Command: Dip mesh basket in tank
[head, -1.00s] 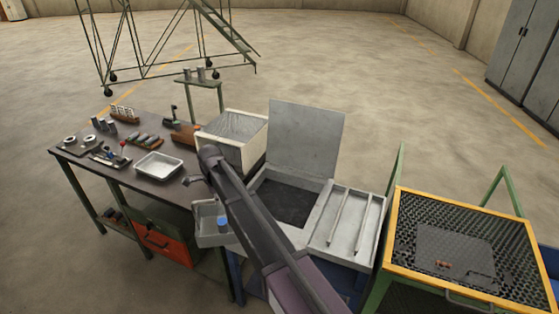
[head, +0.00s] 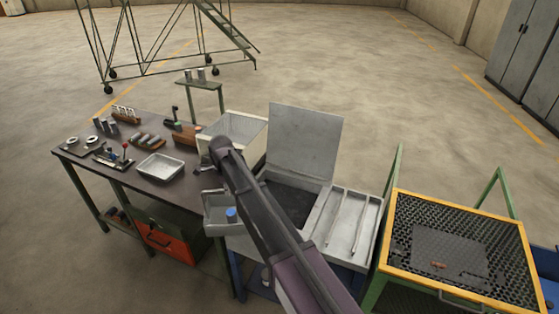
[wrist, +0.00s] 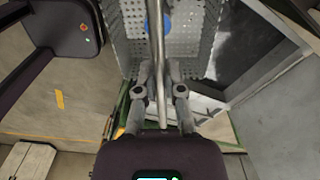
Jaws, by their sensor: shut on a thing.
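The mesh basket is a grey perforated box with a long metal handle. In the head view the basket (head: 213,214) hangs just left of the open tank (head: 312,220), partly hidden by my arm. A blue piece (head: 231,215) sits in it. In the wrist view my gripper (wrist: 160,88) is shut on the basket's handle, and the perforated basket (wrist: 197,42) lies beyond the fingers. The tank has a pale rim and a dark inside; its lid (head: 306,140) stands raised at the back. In the head view my fingers cannot be made out clearly.
A workbench (head: 108,160) at left bears a metal tray (head: 160,166) and small parts. A pale open bin (head: 238,130) stands behind the basket. A shallow drain tray (head: 350,225) adjoins the tank at right. A yellow-framed grate table (head: 463,285) stands further right.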

